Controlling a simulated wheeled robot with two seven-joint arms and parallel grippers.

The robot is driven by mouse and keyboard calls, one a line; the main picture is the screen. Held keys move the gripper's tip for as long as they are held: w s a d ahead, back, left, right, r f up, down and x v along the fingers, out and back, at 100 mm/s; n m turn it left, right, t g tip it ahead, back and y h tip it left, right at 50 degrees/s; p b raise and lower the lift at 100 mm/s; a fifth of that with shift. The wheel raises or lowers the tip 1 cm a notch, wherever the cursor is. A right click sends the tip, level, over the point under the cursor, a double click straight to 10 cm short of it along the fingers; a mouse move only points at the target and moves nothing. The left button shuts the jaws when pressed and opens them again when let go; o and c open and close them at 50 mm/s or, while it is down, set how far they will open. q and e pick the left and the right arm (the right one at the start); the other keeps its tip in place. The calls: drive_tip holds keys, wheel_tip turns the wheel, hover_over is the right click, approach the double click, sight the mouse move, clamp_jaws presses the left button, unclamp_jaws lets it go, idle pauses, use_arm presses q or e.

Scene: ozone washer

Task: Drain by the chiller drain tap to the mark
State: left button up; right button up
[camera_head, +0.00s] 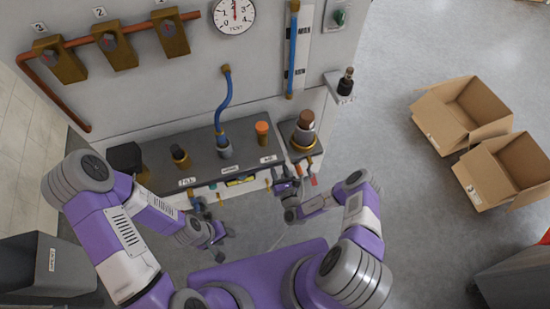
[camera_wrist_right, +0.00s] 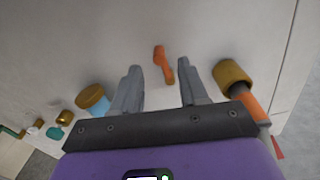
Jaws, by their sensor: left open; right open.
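A small orange tap lever (camera_wrist_right: 163,65) shows on the pale front panel in the right wrist view. I cannot tell which tap it is. My right gripper (camera_wrist_right: 160,86) is open and empty, with the lever between and beyond its fingertips, apparently apart from them. In the head view my right gripper (camera_head: 283,183) is at the front of the bench, below the brass-and-copper fitting (camera_head: 305,132). A vertical blue sight tube (camera_head: 293,50) with dark marks beside it is on the wall. My left gripper (camera_head: 217,238) is open and empty, low in front of the bench.
The grey bench top (camera_head: 205,153) carries a blue hose (camera_head: 222,100), an orange-capped fitting (camera_head: 262,130) and a dark knob (camera_head: 180,155). A brass-ended orange pipe (camera_wrist_right: 250,100) is close right of my right fingers. Open cardboard boxes (camera_head: 462,112) stand on the floor at right.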

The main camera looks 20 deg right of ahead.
drive_tip(key=w+b, duration=0.1)
drive_tip(key=w, duration=0.4)
drive_tip(key=shift+w+a, duration=0.1)
drive_tip(key=shift+w, duration=0.1)
clamp_jaws()
